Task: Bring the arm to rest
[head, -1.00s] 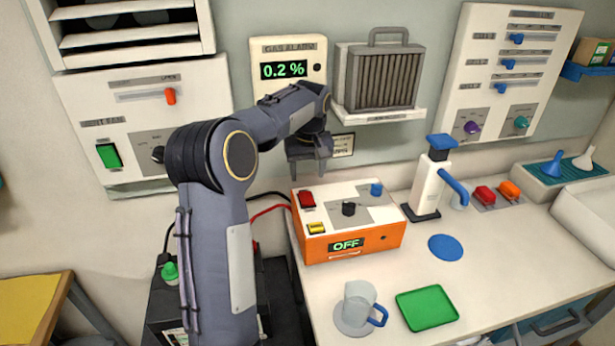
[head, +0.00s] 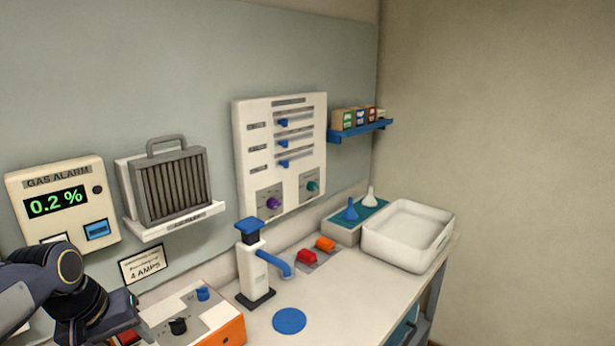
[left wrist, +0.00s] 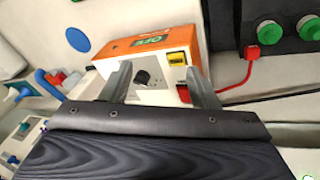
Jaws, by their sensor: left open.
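My left arm comes in at the lower left of the head view, and its gripper (head: 125,331) is partly cut off by the bottom edge. In the left wrist view the two fingers of my left gripper (left wrist: 160,85) stand apart with nothing between them. Beyond them is the orange and white charger box (left wrist: 150,60) with an OFF display, a yellow button and a black knob. The charger box also shows at the bottom of the head view (head: 228,332), partly hidden by my gripper. My right gripper is in neither view.
A white dispenser (head: 253,270) with a blue spout stands on the bench beside a blue disc (head: 289,321). A white basin (head: 405,236) is at the bench's right end. The gas alarm (head: 65,205) reads 0.2 %. A grey filter (head: 172,188) sits on a wall shelf.

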